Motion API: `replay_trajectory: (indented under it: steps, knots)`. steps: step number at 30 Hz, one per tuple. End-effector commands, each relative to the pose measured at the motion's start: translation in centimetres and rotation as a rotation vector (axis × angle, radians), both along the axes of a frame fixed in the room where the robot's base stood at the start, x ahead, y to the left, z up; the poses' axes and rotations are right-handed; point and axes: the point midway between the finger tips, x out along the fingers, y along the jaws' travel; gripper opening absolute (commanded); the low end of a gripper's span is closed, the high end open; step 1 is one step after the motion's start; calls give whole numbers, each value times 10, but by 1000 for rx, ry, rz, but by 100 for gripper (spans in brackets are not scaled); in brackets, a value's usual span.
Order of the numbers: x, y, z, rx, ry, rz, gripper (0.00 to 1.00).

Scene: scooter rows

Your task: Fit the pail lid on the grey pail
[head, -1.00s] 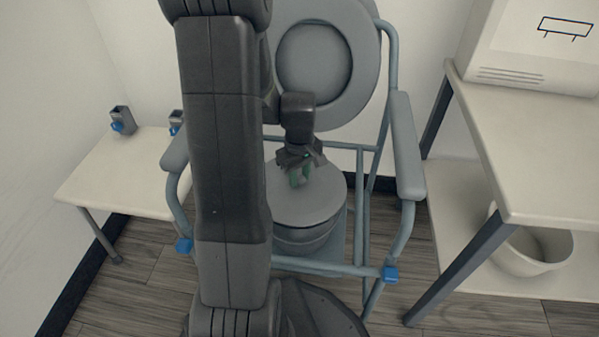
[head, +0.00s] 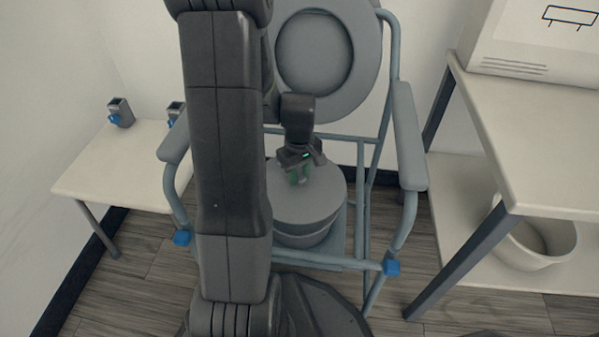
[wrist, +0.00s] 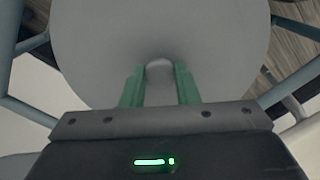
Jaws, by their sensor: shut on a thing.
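The pail lid (head: 325,202) is a round grey disc with a small knob, lying about level directly over the grey pail (head: 300,240). I cannot tell if it is seated on the rim or just above it. My gripper (head: 299,178) points down at the lid's middle, shut on its knob. In the wrist view the lid (wrist: 160,28) fills most of the picture, with the knob between the green fingertips of my gripper (wrist: 160,82). The lid hides the pail's opening and most of its rim.
The pail stands within a blue-grey commode chair frame (head: 408,140) with armrests on both sides and a raised seat (head: 365,60) behind. A low white bench (head: 105,170) is at left. A white table (head: 545,150) is at right, with a cream bin (head: 540,255) below.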

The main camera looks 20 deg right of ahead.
Motion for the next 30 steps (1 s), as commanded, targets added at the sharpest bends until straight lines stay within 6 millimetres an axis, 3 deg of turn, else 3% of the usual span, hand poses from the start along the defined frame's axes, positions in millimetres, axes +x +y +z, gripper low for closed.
replay_trajectory:
  steps: [6, 7, 10, 20, 25, 30]
  knots:
    - [0, 0, 0, 0, 0, 0, 3]
    - [0, 0, 0, 0, 0, 0, 33]
    - [0, 0, 0, 0, 0, 0, 53]
    - [0, 0, 3, -1, -1, 0, 53]
    - [0, 0, 27, -1, -3, 0, 53]
    - [1, -1, 68, -3, -5, 0, 53]
